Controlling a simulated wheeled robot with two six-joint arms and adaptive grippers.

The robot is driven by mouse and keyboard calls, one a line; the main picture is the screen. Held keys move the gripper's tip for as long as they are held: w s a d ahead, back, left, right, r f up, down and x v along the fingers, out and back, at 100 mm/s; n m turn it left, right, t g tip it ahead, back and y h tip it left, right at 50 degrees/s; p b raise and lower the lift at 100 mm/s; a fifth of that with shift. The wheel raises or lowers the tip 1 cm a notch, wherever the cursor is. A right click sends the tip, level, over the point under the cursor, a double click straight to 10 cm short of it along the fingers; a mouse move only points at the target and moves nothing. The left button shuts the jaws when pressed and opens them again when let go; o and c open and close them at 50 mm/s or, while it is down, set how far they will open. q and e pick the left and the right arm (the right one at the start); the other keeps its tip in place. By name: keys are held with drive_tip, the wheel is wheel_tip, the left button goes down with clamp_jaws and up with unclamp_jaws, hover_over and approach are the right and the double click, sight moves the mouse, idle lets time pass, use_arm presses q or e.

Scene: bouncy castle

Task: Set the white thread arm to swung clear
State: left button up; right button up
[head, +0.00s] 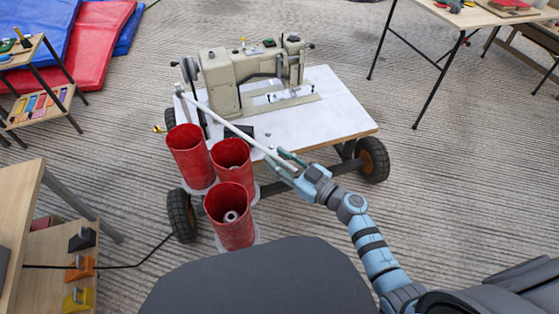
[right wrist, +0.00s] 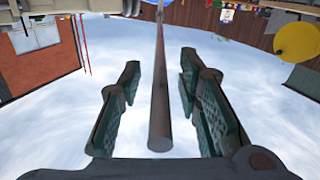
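The white thread arm (head: 222,118) is a thin rod in the head view. It runs from a pivot by the left end of the sewing machine (head: 228,84) slantwise down to my right gripper, passing above the red cylinders. My right gripper (head: 284,160) is at the rod's near end. In the right wrist view the rod (right wrist: 158,95) runs between the two fingers of the gripper (right wrist: 158,78), with a visible gap on each side, so the fingers are open around it. My left gripper is in neither view.
Three red cylinders (head: 187,150) stand close together at the left front of the white wheeled table (head: 335,115). One holds a pale spool (head: 231,216). A wooden stand (head: 40,245) is at the lower left. Bare floor (head: 470,180) lies to the right.

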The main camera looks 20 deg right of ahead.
drive_tip(key=shift+c, duration=0.4)
clamp_jaws()
drive_tip(key=shift+w, duration=0.1)
